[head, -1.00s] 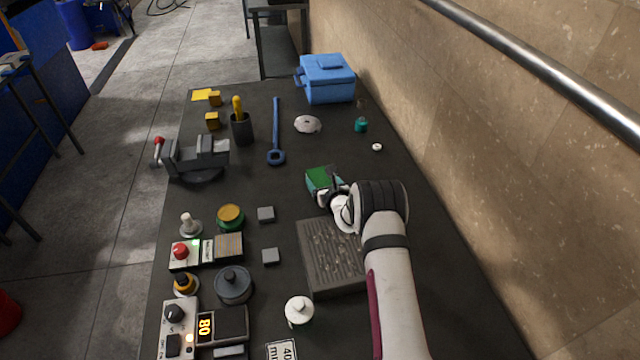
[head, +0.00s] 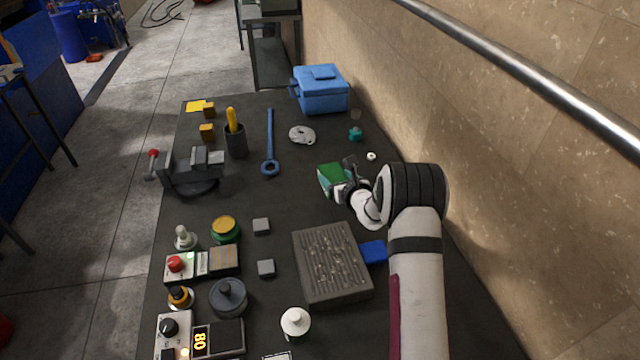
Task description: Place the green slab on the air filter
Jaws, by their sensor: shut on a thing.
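The green slab (head: 331,175) is at the tip of my gripper (head: 345,185), right of the blue wrench in the head view. My gripper is shut on it and covers part of its right side. Whether the slab touches the table or hangs above it is hard to tell. The air filter (head: 328,268), a grey-brown ribbed block with pale specks, lies on the table nearer to me, below the slab in the picture. The two are apart. The air filter's top is bare.
A blue block (head: 373,252) sits at the air filter's right edge. Two small grey blocks (head: 266,268) and a white knobbed weight (head: 295,322) stand to its left and front. A blue wrench (head: 270,145) and a blue box (head: 321,89) lie farther back. A wall borders the right.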

